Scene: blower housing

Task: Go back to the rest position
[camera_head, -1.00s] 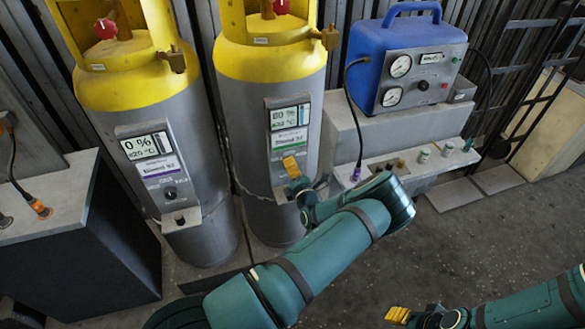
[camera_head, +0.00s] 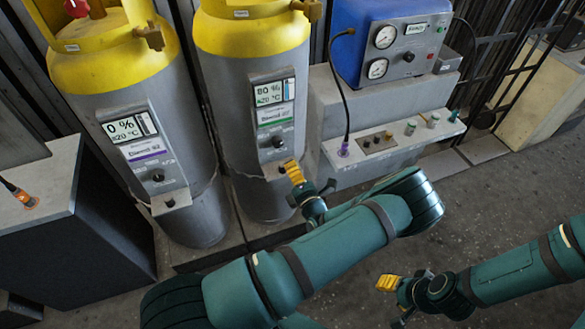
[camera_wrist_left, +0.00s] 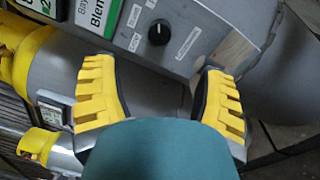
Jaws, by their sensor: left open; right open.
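My left gripper (camera_head: 293,173) is in front of the lower front of the right-hand gas cylinder, just below its black knob. In the left wrist view its yellow fingers (camera_wrist_left: 160,105) are spread apart with nothing between them. The knob (camera_wrist_left: 159,32) of the cylinder panel shows beyond the fingertips. Whether the fingers touch the cylinder cannot be told. My right gripper (camera_head: 388,283) is over the floor at the lower right of the head view. It holds nothing that I can see.
The left cylinder (camera_head: 88,98) reads 0 % and the right cylinder (camera_head: 225,70) reads 80 %. A blue gauge unit (camera_head: 345,20) sits on a grey bench (camera_head: 325,100) with a purple-ended hose. A dark cabinet (camera_head: 105,240) stands at left. Open floor (camera_head: 500,200) lies at right.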

